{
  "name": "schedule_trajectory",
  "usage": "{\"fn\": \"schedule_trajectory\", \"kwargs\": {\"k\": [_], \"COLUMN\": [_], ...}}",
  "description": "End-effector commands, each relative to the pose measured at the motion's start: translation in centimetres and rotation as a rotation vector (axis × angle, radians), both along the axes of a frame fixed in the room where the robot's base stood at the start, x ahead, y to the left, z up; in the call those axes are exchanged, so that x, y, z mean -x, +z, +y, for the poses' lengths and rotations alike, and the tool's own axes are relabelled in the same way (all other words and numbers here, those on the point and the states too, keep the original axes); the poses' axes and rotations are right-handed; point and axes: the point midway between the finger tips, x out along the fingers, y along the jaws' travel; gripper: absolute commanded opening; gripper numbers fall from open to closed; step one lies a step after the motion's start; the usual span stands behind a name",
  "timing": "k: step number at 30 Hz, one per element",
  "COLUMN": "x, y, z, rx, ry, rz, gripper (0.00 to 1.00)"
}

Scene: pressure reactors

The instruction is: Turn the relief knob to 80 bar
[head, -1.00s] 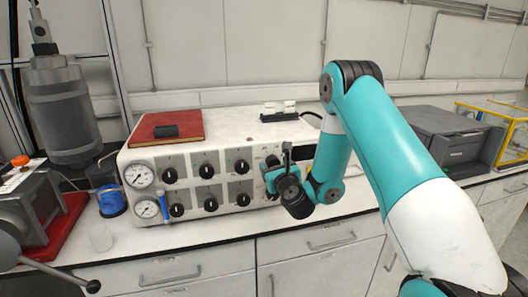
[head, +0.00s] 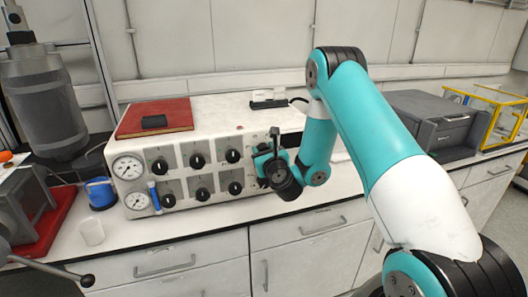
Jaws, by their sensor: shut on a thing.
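The white control box (head: 222,116) stands on the bench with two rows of black knobs on its front. Several knobs show left of my gripper, such as one upper knob (head: 233,156) and one lower knob (head: 235,188). My gripper (head: 262,164) is at the right end of the panel, against its front face, and is shut on a knob there. The wrist and fingers hide that knob, its pointer and its scale. I cannot read any knob labels, so I cannot tell which is the relief knob or its setting.
Two round gauges, upper (head: 128,167) and lower (head: 137,201), sit at the panel's left, beside a blue tube (head: 155,196). A red book (head: 175,112) lies on the box. A white cup (head: 91,231) stands front left. A grey case (head: 432,122) stands right.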

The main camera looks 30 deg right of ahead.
Motion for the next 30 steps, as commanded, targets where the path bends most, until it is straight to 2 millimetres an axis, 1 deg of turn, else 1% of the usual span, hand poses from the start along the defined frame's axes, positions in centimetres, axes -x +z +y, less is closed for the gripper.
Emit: {"fn": "schedule_trajectory", "kwargs": {"k": [8, 24, 30], "x": [0.01, 0.04, 0.04], "y": [0.01, 0.04, 0.03], "z": [-0.01, -0.01, -0.02], "rx": [0.115, 0.577, 0.722], "ry": [-0.001, -0.001, -0.001], "rz": [0.033, 0.167, 0.208], "gripper": [0.20, 0.20, 0.20]}}
